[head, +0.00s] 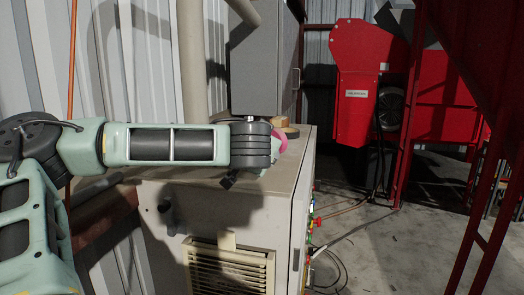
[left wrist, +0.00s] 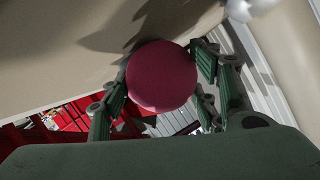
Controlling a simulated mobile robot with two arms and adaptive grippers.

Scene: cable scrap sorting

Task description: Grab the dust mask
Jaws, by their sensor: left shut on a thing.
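The dust mask shows as a round, dark pink disc-like part (left wrist: 161,76) in the left wrist view, between the finger pads of my left gripper (left wrist: 158,92). The gripper is shut on it, with green fingers on both sides. In the head view, a small pink piece (head: 281,141) shows just past my left wrist, above the top of the grey cabinet. My wrist hides most of the mask and the gripper there, so I cannot tell whether the mask touches the cabinet top. My right gripper is in neither view.
The cabinet (head: 230,206) has a vented front and coloured fittings on its right side. A tall grey box (head: 264,70) stands at the back. Red machinery (head: 360,85) and cables are to the right.

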